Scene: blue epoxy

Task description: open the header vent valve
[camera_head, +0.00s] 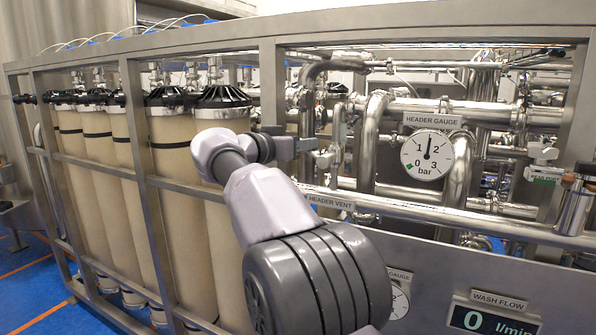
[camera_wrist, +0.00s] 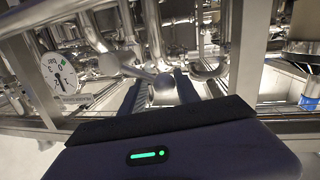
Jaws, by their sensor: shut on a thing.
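The header vent valve's handle (camera_wrist: 164,82) shows in the wrist view as a pale rounded end between the two fingers of my gripper (camera_wrist: 160,92). My gripper is shut on it. In the head view my gripper (camera_head: 312,146) reaches in through the frame at the upright chrome pipe, above the HEADER VENT label (camera_head: 335,203). My arm hides part of that label. The valve body and the handle's exact angle are hard to make out. The header gauge (camera_head: 427,155) has its needle pointing nearly straight up, between 1 and 2 bar.
A steel post (camera_head: 272,90) and a horizontal rail (camera_head: 450,213) frame the opening around my gripper. Tan vessels (camera_head: 216,270) stand at the left. Chrome pipes (camera_head: 374,140) crowd close to the right. A wash flow display (camera_head: 495,317) reads 0 l/min.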

